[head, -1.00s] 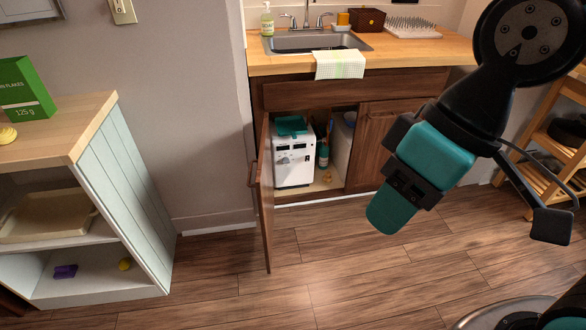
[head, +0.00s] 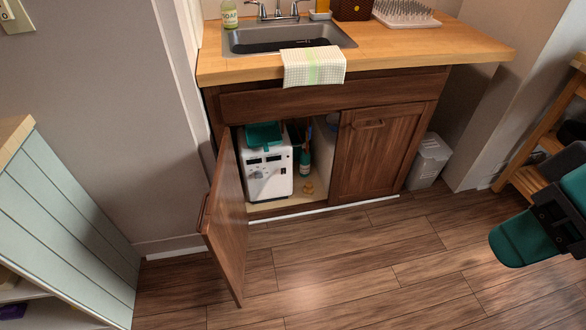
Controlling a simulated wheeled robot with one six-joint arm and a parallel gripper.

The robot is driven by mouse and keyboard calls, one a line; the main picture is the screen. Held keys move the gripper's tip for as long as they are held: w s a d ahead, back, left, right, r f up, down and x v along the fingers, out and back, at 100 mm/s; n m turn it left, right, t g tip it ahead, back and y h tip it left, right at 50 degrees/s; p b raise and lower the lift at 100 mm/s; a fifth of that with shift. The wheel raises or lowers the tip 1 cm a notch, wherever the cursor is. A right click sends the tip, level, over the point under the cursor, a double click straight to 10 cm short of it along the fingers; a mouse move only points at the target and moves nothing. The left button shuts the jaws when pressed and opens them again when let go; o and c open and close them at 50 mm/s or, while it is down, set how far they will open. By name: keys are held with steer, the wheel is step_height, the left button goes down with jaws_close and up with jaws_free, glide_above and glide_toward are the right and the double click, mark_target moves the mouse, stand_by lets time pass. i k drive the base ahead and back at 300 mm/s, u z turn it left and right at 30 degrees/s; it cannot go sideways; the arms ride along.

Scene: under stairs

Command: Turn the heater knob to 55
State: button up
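The heater (head: 268,172) is a white box inside the open left side of the cabinet under the sink. Its front faces me, with dark windows in the upper part and small controls below. The knob and its marks are too small to read, so its setting cannot be told. A teal item (head: 263,135) lies on top of the heater. A teal and black end part of my arm (head: 528,238) shows at the right edge, far from the heater and cut off by the frame.
The left cabinet door (head: 228,222) stands open towards me, beside the heater. A teal bottle (head: 305,162) and a small orange object (head: 308,187) are right of the heater. The right door (head: 375,150) is shut. The wooden floor (head: 350,265) in front is clear. A pale shelf unit (head: 70,235) stands left.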

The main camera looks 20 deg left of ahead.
mark_target(258, 174)
steer(key=u, duration=0.25)
steer(key=i, duration=0.95)
steer(key=u, duration=0.7)
